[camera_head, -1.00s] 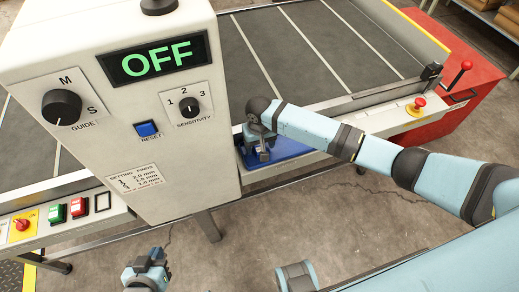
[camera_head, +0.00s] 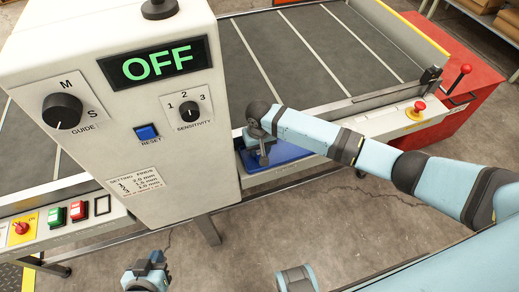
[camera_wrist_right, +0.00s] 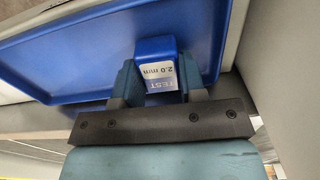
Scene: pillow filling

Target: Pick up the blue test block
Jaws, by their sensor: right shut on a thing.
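The blue test block (camera_wrist_right: 157,62) shows in the right wrist view, with a label reading "TEST 2.0 mm". My right gripper (camera_wrist_right: 155,80) is shut on it, one finger on each side. The block is over or on a blue tray (camera_wrist_right: 70,58); I cannot tell whether it touches the tray. In the head view my right gripper (camera_head: 261,155) is at the blue tray (camera_head: 285,152), beside the white machine housing, and the block is hidden there. My left gripper (camera_head: 147,275) is low at the bottom edge, away from the tray, and its fingers are not clear.
The white machine housing (camera_head: 125,110) with an "OFF" display stands directly left of the tray. A conveyor belt (camera_head: 300,55) runs behind it. A red emergency button (camera_head: 417,107) and a red cabinet (camera_head: 470,85) are at the right. Open floor lies in front.

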